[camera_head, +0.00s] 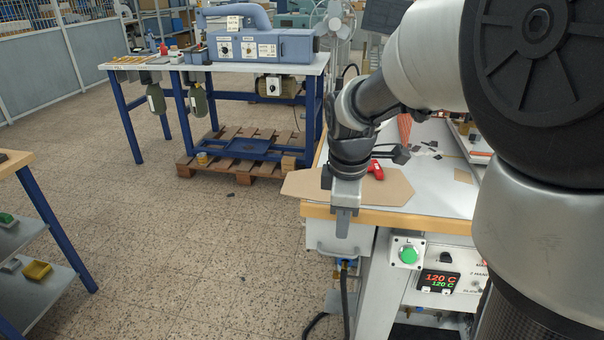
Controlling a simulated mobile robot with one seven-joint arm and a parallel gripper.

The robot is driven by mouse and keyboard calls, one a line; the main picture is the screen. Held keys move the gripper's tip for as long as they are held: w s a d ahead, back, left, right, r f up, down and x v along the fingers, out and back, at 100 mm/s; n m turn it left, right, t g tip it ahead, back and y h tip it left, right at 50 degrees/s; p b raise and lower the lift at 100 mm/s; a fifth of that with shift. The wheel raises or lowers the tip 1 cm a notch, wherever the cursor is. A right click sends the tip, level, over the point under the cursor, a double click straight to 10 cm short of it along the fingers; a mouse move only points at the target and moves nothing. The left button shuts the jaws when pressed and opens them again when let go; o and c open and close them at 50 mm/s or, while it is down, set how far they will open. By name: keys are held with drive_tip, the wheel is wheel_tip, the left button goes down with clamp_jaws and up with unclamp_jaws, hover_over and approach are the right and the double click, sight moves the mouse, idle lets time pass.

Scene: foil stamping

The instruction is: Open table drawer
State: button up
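The work table (425,218) with a wooden front edge stands at the right. A white drawer (348,238) hangs under its left front corner, with a pale bar handle (325,251) low on its front. It looks closed, though my gripper and wrist cover part of the area. My gripper (343,224) points down at the table's front edge, above and just right of the handle, apparently apart from it. Its fingers line up in this view, so the gap between them does not show. No object is visible in it.
A green button marked L (407,255) and a temperature display (439,281) sit right of the drawer. Cardboard (390,190) and a red tool (375,170) lie on the table. A black cable (344,290) hangs below. The floor (200,240) at left is open.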

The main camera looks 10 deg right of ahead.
sight(339, 254)
drive_tip(key=f, duration=0.3)
drive_tip(key=w+f+b, duration=0.1)
drive_tip(key=f, duration=0.2)
drive_tip(key=f+b, duration=0.1)
drive_tip(key=f, duration=0.2)
drive_tip(key=shift+w+d+f, duration=0.25)
drive_tip(key=shift+w, duration=0.1)
drive_tip(key=shift+c, duration=0.4)
clamp_jaws()
idle(0.4)
